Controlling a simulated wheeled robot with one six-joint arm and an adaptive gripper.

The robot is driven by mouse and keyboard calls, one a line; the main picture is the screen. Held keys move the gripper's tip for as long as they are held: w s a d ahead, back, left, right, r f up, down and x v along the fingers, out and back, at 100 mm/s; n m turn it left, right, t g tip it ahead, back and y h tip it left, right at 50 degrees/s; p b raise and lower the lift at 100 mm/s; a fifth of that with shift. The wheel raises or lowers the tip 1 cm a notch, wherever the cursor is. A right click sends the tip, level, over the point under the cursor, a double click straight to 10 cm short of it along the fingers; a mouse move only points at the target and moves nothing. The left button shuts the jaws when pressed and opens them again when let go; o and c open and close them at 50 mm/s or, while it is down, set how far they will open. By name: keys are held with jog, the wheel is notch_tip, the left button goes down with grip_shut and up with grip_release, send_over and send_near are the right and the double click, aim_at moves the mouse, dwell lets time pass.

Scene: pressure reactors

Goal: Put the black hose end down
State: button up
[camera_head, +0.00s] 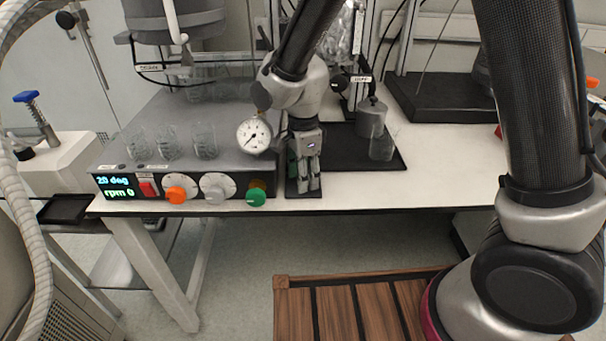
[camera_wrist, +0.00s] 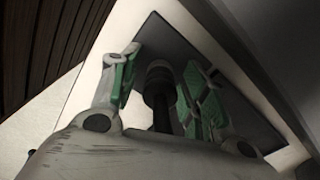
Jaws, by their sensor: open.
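My gripper (camera_head: 308,178) points down at the front edge of the white bench, just right of the stirrer unit. In the wrist view my gripper (camera_wrist: 160,85) shows its green-padded fingers spread apart. A dark cylindrical piece, which looks like the black hose end (camera_wrist: 157,86), stands between the fingers, with a gap visible to the left one. Contact with the right finger is hard to tell. A dark plate (camera_wrist: 178,40) lies beneath it on the bench. In the head view my gripper hides the hose end.
The stirrer unit (camera_head: 118,186) with orange, grey and green knobs is close on the left, with a pressure gauge (camera_head: 254,135) above. Glass beakers (camera_head: 166,142) stand on it. A black tray (camera_head: 345,160) with a grey vessel (camera_head: 371,117) lies behind right. Bare bench (camera_head: 440,165) extends right.

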notch_tip(320, 180, up, 12)
jog(key=shift+r, duration=0.1)
jog(key=s+d+r+n+t, duration=0.1)
jog(key=s+d+r+n, duration=0.15)
jog(key=d+r, duration=0.45)
jog(key=s+d+r+n+t, duration=0.1)
jog(key=d+r+n, duration=0.15)
jog(key=d, duration=0.95)
jog(key=s+d+r+n+t, duration=0.1)
jog(key=s+d+n+t, duration=0.1)
jog(key=s+d+n, duration=0.6)
jog(key=s+d, duration=0.5)
jog(key=d, duration=0.1)
jog(key=shift+n, duration=0.4)
jog(key=shift+r, duration=0.1)
